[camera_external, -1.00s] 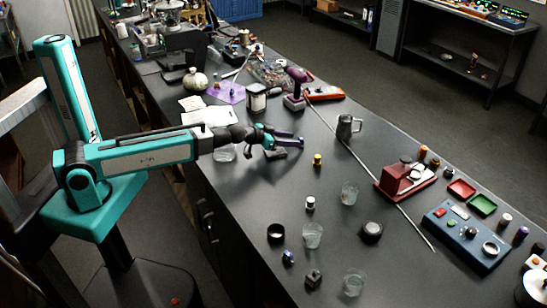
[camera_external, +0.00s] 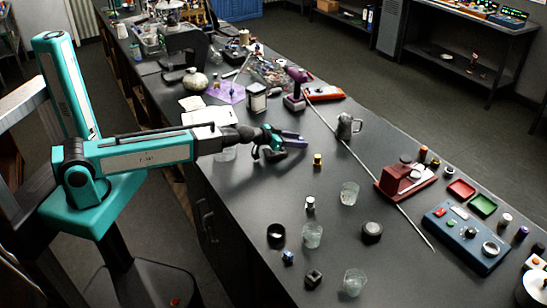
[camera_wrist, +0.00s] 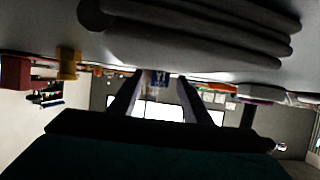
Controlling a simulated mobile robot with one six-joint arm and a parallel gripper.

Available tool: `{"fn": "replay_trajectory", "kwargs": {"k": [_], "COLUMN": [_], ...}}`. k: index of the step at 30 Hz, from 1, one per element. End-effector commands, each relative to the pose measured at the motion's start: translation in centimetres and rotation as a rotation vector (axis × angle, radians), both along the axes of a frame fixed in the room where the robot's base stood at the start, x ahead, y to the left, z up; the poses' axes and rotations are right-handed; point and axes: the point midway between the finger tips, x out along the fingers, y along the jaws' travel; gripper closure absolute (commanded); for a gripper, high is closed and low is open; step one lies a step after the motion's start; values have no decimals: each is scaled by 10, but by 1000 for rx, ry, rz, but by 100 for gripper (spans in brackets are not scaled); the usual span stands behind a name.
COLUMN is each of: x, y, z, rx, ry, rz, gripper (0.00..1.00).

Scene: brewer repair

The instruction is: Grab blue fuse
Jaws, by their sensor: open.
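A small blue piece (camera_external: 288,257), likely the blue fuse, lies on the dark bench near its front edge. It is beside a black ring and a clear glass, and is too small to make out in detail. My gripper (camera_external: 298,140) is open and held over the bench, well behind and above that piece in the picture, apart from it. In the wrist view the two dark fingers of my gripper (camera_wrist: 160,100) stand apart. A small blue-marked thing (camera_wrist: 158,79) shows between them, but I cannot tell whether it is the fuse.
A yellow-topped piece (camera_external: 317,160) and a metal pitcher (camera_external: 346,127) stand right of my gripper. Clear glasses (camera_external: 349,193), a black ring (camera_external: 275,235) and a dark cube (camera_external: 313,278) are on the front bench. A blue control box (camera_external: 465,238) is at right.

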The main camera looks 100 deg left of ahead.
Motion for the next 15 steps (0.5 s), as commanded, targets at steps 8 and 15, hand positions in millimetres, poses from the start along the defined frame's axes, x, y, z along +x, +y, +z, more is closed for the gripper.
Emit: {"fn": "replay_trajectory", "kwargs": {"k": [8, 15], "x": [14, 15], "y": [12, 13], "z": [-7, -8], "rx": [-1, 0], "ry": [1, 0], "rz": [0, 0], "gripper": [56, 56]}}
